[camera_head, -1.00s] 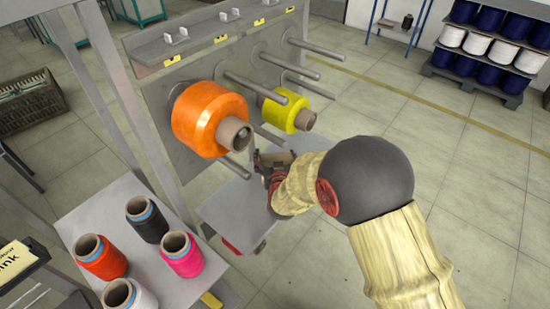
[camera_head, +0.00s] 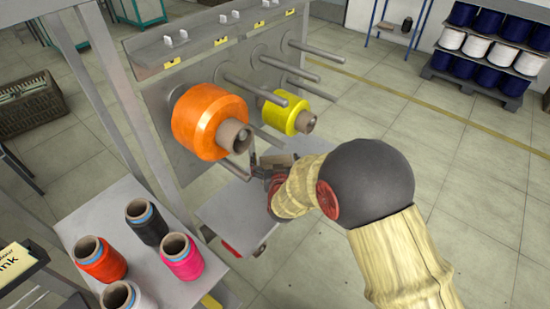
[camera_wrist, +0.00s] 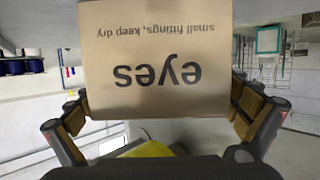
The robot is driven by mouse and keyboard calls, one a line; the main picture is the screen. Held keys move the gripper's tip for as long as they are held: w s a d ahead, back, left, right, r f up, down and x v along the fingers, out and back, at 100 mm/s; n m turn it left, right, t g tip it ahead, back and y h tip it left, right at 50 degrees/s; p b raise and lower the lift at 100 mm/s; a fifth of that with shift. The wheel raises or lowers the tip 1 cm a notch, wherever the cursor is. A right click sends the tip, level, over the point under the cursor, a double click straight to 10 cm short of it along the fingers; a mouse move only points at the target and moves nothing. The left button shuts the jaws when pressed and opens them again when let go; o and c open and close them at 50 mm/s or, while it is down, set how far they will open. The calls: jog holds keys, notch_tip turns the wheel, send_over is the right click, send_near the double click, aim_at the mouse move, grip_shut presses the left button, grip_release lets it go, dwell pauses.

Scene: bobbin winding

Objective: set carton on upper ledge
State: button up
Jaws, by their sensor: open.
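A brown carton (camera_wrist: 155,60) fills the upper middle of the wrist view, its print "eyes" and "small fittings, keep dry" upside down. My gripper (camera_wrist: 160,115) is open, with one finger on each side of the carton. The right finger looks slightly apart from it; whether the left finger touches is unclear. In the head view my gripper (camera_head: 268,162) is below and right of the orange spool, by the machine's front. The carton is hard to make out there. A grey ledge (camera_head: 235,208) lies below the gripper; which ledge is the upper one cannot be told.
An orange spool (camera_head: 208,122) and a yellow spool (camera_head: 283,114) sit on pegs close beside my gripper, with bare pegs (camera_head: 312,87) behind. Several thread cones stand on a grey table (camera_head: 205,262) at lower left. The floor at right is open.

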jog(key=shift+r, duration=0.2)
jog(key=p+v, duration=0.3)
jog(key=v, duration=0.9)
jog(key=shift+r, duration=0.15)
jog(key=s+d+r+g, duration=0.2)
jog(key=s+d+r, duration=0.15)
jog(key=r, duration=0.35)
jog(key=s+d+r+g, duration=0.3)
jog(key=d+r, duration=0.1)
jog(key=r, duration=0.4)
jog(key=s+d+r+g, duration=0.2)
jog(key=s+d, duration=0.4)
jog(key=s, duration=0.4)
jog(key=s+d+r+m+g+h, duration=0.1)
jog(key=s+d+r+g, duration=0.1)
jog(key=s+d, duration=0.4)
jog(key=s+r, duration=0.1)
jog(key=s, duration=0.3)
jog(key=shift+s+h, duration=0.25)
jog(key=shift+h, duration=0.05)
